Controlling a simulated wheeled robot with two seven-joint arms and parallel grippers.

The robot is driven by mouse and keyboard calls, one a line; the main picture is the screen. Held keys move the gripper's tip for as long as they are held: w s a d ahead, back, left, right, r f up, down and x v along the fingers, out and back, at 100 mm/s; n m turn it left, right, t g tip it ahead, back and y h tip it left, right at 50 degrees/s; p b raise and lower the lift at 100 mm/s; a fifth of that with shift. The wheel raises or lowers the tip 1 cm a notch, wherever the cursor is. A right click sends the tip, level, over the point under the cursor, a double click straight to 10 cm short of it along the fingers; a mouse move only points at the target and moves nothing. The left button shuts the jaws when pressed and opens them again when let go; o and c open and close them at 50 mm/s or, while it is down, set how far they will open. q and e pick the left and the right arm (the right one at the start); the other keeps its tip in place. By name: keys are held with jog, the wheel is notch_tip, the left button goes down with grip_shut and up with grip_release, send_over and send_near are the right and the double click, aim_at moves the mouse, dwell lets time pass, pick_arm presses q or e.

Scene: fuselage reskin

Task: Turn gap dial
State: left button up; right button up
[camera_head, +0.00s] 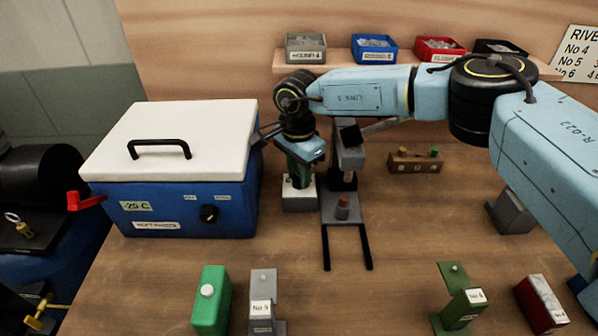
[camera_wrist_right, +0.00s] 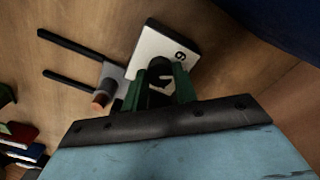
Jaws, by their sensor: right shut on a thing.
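The gap dial appears as a dark round knob (camera_wrist_right: 160,68) on a white-topped grey block (camera_head: 299,202). In the wrist view the white plate (camera_wrist_right: 178,52) bears a black figure that reads as a 6 or 9. My right gripper (camera_head: 301,178) points down over this block, and its green fingers are shut on the knob; they show from behind in the wrist view (camera_wrist_right: 164,82). In the head view the gripper hides most of the knob. My left gripper is not in view.
Right beside the block stands a grey press-like fixture (camera_head: 343,205) with two black prongs. A blue box with a white lid (camera_head: 185,140) is close on the left. A small wooden rack (camera_head: 415,162) is to the right. Green and grey tools line the front.

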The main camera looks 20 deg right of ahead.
aim_at(298, 177)
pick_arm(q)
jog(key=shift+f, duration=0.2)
pick_arm(e)
jog(key=shift+n, duration=0.3)
jog(key=n+b, duration=0.1)
jog(key=n, duration=0.1)
jog(key=shift+n, duration=0.3)
jog(key=shift+n+b, duration=0.6)
jog(key=shift+n, duration=0.4)
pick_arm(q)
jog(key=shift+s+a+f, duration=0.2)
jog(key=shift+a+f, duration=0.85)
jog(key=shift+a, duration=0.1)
pick_arm(e)
jog(key=shift+n, duration=0.3)
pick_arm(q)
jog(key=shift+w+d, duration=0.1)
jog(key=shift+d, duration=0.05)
pick_arm(e)
jog(key=shift+r, duration=0.1)
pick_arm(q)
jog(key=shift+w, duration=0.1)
pick_arm(e)
jog(key=o, duration=1)
jog(key=shift+c, duration=0.2)
